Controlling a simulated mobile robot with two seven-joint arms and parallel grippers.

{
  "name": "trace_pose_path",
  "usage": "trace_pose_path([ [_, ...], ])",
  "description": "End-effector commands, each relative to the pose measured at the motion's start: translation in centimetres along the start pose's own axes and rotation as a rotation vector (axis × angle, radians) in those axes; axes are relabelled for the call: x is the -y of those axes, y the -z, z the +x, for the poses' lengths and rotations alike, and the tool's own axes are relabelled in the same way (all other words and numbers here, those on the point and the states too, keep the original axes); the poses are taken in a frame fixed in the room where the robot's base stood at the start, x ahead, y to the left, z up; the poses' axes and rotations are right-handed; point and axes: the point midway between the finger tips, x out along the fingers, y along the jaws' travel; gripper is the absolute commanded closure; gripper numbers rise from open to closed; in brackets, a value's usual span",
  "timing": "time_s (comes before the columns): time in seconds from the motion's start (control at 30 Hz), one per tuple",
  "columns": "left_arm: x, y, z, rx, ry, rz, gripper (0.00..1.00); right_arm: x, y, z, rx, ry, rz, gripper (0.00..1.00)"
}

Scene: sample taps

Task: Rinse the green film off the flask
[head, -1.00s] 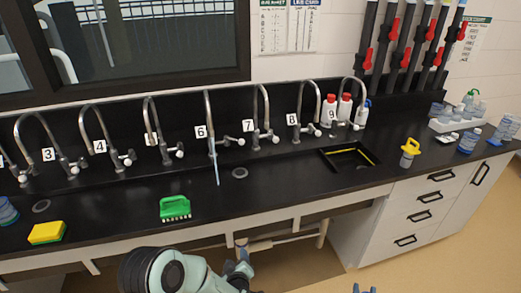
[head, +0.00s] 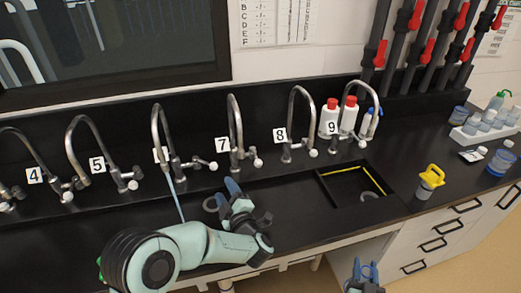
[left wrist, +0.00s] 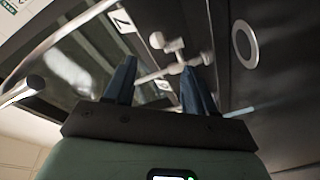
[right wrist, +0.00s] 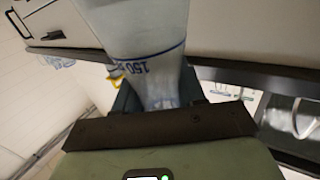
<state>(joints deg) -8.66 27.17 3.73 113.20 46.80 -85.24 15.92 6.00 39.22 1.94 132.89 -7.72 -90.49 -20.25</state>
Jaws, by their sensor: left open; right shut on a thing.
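The flask (right wrist: 145,35) is a clear vessel with blue markings reading 150. My right gripper (right wrist: 158,100) is shut on its narrow end; no green film is discernible on the part in view. In the head view my right gripper (head: 366,270) is low, in front of the counter, and the flask cannot be made out. My left gripper (head: 236,190) is open and empty over the counter, below tap 7 (head: 236,130). In the left wrist view its fingers (left wrist: 158,88) point towards a tap handle (left wrist: 165,45), apart from it. Water (head: 177,195) runs from the tap between 5 and 7.
A recessed basin (head: 322,182) lies right of tap 8 (head: 292,125). A yellow-topped bottle (head: 431,180) stands beside it. Red-capped bottles (head: 348,116) stand behind tap 9. A drain (left wrist: 245,43) lies near my left gripper. The counter's front edge lies between my grippers.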

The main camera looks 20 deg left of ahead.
Motion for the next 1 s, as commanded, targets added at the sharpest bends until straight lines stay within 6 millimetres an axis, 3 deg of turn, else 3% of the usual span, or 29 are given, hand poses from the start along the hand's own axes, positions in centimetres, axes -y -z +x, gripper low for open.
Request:
trace_pose_path([
  [0.27,0.0,0.1,1.7,-0.002,0.001,0.000,0.45,0.0,0.6,0.1,-0.002,0.000,0.000,1.00],
  [0.73,-0.2,0.1,10.4,-0.002,-0.001,0.000,0.45,0.0,3.9,1.0,-0.017,0.000,0.000,1.00],
  [1.0,0.0,0.0,12.0,0.000,0.000,0.001,0.45,0.0,4.5,1.2,-0.020,0.000,0.000,1.00],
])
